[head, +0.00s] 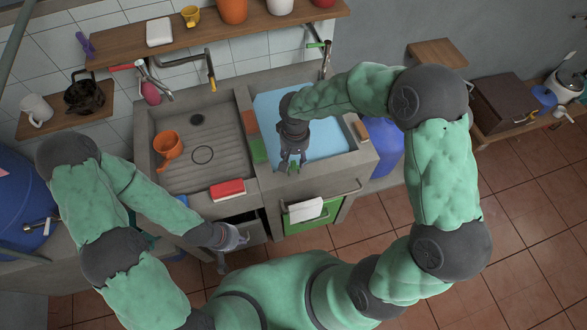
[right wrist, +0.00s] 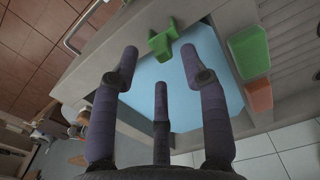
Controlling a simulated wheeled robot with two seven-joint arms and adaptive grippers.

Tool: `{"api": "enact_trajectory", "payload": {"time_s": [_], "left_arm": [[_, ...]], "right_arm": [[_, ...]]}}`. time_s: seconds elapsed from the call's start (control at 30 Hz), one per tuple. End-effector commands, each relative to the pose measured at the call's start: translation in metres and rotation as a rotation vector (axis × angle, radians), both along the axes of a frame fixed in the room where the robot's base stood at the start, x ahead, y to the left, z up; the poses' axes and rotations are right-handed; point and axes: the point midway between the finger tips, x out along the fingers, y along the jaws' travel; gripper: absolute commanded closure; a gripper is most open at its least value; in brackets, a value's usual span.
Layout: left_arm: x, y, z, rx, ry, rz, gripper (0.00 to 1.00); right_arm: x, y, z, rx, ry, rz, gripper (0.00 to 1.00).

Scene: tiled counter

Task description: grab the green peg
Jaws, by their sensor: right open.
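The green peg (right wrist: 163,38) sits on the grey rim of the water-filled basin in the right wrist view. In the head view my right gripper covers most of that spot, so I cannot make the peg out clearly there. My right gripper (head: 290,165) is over the front left part of that basin, pointing down. In the right wrist view my right gripper (right wrist: 160,62) has its three fingers spread and empty, with the peg just beyond the fingertips, apart from them. My left gripper (head: 226,254) hangs low in front of the counter; its fingers are too small to judge.
The basin holds blue water (head: 325,138). A green block (head: 257,149) and an orange-brown block (head: 250,122) lie on the divider. The left sink holds an orange pot (head: 168,148); a red block (head: 227,189) lies on its front edge. A towel (head: 306,209) hangs below the basin.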

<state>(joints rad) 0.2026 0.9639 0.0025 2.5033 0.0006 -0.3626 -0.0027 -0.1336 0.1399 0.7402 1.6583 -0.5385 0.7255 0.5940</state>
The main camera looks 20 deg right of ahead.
Motion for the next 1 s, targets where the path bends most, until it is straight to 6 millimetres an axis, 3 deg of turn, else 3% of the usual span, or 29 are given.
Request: {"api": "enact_trajectory", "payload": {"time_s": [0.3,0.57,0.73,1.0], "left_arm": [[0.000,0.000,-0.009,0.000,0.000,0.000,1.00],[0.000,0.000,-0.009,0.000,0.000,0.000,1.00],[0.000,0.000,-0.009,0.000,0.000,0.000,1.00],[0.000,0.000,-0.009,0.000,0.000,0.000,1.00]], "right_arm": [[0.001,0.003,-0.043,0.000,0.004,-0.001,0.55],[0.002,0.003,-0.047,0.001,0.001,0.000,0.55],[0.002,0.003,-0.047,0.001,0.001,0.000,0.97],[0.002,0.003,-0.047,0.001,0.001,0.000,1.00]]}}
